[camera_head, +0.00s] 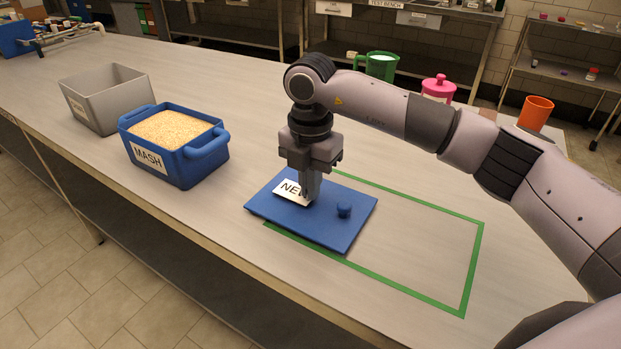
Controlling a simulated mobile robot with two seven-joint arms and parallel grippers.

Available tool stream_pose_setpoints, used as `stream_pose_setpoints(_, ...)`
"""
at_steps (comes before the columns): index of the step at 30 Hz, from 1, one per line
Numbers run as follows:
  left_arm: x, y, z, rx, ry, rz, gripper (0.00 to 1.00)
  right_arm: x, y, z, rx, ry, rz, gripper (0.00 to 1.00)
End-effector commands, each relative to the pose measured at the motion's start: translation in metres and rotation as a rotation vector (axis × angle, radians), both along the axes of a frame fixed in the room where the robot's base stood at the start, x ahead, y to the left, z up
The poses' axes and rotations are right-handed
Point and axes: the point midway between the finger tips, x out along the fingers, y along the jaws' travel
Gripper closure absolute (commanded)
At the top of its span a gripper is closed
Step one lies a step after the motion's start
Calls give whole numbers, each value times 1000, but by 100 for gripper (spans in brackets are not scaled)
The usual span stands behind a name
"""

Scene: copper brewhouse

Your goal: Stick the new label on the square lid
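The square lid (325,232) is flat and blue with a small round knob (344,210). It lies on the table, partly inside a green outlined rectangle. The white label (291,190) with "NE" readable lies at or just above the lid's upper left part; its right end is hidden behind my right gripper. My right gripper (308,196) points straight down with its fingertips at the label. The fingers look close together, but I cannot tell whether they grip the label or press on it. My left gripper is out of view.
A blue bin marked MASH (191,163), full of grain, and an empty grey bin (99,106) stand left of the lid. A green jug (378,66), a pink lidded container (438,88) and an orange cup (535,113) stand behind my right arm. The green rectangle (474,268) is bare right of the lid.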

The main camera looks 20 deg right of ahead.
Motion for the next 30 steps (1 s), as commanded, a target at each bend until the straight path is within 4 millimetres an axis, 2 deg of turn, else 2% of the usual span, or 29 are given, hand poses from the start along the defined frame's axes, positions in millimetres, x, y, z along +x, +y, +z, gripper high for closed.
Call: stream_pose_setpoints(30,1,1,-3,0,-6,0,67,0,0,-8,-1,1,-1,100)
